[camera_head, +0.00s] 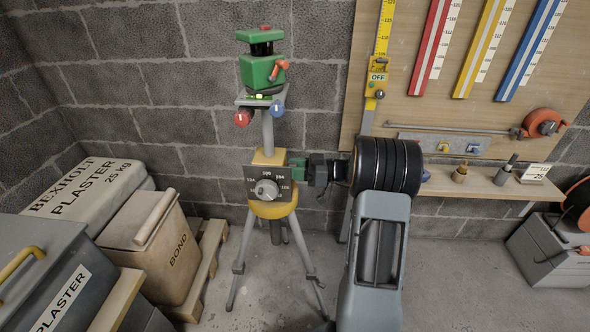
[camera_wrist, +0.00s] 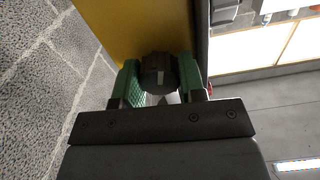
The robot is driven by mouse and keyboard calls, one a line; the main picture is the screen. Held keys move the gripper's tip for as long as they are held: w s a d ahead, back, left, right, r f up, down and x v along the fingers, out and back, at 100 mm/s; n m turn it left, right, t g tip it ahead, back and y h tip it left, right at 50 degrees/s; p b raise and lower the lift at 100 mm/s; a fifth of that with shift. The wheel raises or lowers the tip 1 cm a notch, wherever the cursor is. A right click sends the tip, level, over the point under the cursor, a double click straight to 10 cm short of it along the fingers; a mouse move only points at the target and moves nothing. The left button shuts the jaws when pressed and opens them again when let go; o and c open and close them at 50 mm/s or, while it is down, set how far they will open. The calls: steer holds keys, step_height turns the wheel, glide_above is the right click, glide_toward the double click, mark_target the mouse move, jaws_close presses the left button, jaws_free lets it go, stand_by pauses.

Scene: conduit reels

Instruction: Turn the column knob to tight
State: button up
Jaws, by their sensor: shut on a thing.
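The column knob (camera_wrist: 157,70) is dark, with a pale mark on its face, and sits against the yellow column body in the wrist view. My gripper (camera_wrist: 160,88) has its green fingers shut on it, one on each side. In the head view my gripper (camera_head: 296,169) reaches the right side of the yellow column body (camera_head: 269,157) on the tripod (camera_head: 305,250), and its fingers hide the column knob. Whether the mark stands at tight cannot be read.
The column's front has a numbered dial with a grey knob (camera_head: 266,189). A green laser head (camera_head: 263,70) tops the tripod, with red and blue knobs below it.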

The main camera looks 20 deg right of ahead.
steer(key=m+b, duration=0.1)
steer(key=m, duration=0.2)
steer(key=shift+m, duration=0.4)
steer(key=m, duration=0.3)
steer(key=shift+m, duration=0.4)
steer(key=m+p, duration=0.2)
steer(key=m, duration=0.2)
steer(key=shift+r, duration=0.1)
steer(key=m+p, duration=0.2)
steer(key=m, duration=0.2)
steer(key=m+p, duration=0.3)
steer(key=m, duration=0.1)
steer(key=shift+r+m, duration=0.1)
steer(key=shift+m, duration=0.2)
steer(key=m+p, duration=0.3)
steer(key=shift+m, duration=0.4)
steer(key=m+p, duration=0.2)
steer(key=m, duration=0.1)
steer(key=shift+f+m+p, duration=0.2)
steer(key=shift+m+p, duration=1.15)
steer(key=shift+m, duration=0.65)
